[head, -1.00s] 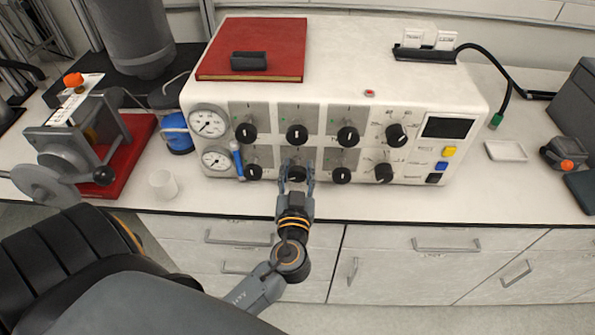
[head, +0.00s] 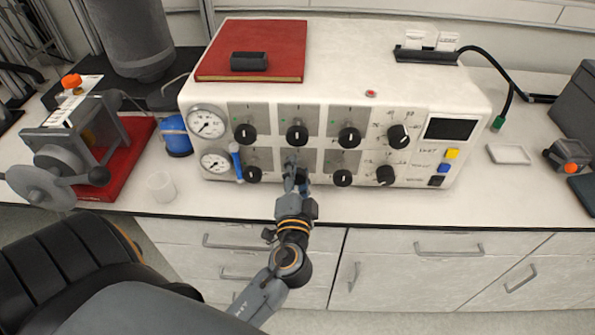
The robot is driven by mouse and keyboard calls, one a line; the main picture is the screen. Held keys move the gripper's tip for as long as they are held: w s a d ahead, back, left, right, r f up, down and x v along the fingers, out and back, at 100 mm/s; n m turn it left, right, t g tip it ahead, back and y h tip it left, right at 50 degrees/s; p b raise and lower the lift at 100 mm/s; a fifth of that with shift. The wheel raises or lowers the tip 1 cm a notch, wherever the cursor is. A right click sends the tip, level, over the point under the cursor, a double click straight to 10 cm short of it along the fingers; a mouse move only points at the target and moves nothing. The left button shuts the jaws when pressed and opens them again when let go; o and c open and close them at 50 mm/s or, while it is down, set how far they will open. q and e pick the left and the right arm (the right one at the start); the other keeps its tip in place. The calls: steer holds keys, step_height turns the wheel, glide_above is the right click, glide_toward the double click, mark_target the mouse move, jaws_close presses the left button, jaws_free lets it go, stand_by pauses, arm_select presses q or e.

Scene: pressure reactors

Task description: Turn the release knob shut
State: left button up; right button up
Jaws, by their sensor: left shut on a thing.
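A white control unit (head: 330,97) stands on the bench, with two rows of black knobs on its front. My left gripper (head: 297,181) is at the lower row, shut on the second knob from the left. Its fingers are rolled so that one largely covers the other, and they hide most of that knob, so its pointer cannot be read. The lower left knob (head: 252,174) and the third lower knob (head: 342,178) stand free on either side. Labels are too small to read, so I cannot confirm which is the release knob. My right gripper is not in view.
Two gauges (head: 207,123) and a blue tube (head: 236,162) are on the unit's left end. A red book (head: 252,45) lies on top. A white cup (head: 160,186) stands at the bench edge. Drawers (head: 440,262) lie below.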

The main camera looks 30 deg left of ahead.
arm_select(q)
steer(key=m+p, duration=0.1)
steer(key=m, duration=0.4)
steer(key=shift+m, duration=0.3)
steer(key=m+p, duration=0.2)
steer(key=m, duration=0.3)
steer(key=shift+m+p, duration=0.3)
steer(key=shift+p, duration=0.1)
steer(key=shift+m, duration=0.3)
steer(key=o, duration=1.2)
steer(key=shift+s+d, duration=0.1)
steer(key=shift+s, duration=0.05)
steer(key=v, duration=1.1)
steer(key=shift+s, duration=0.35)
steer(key=shift+d+f, duration=0.1)
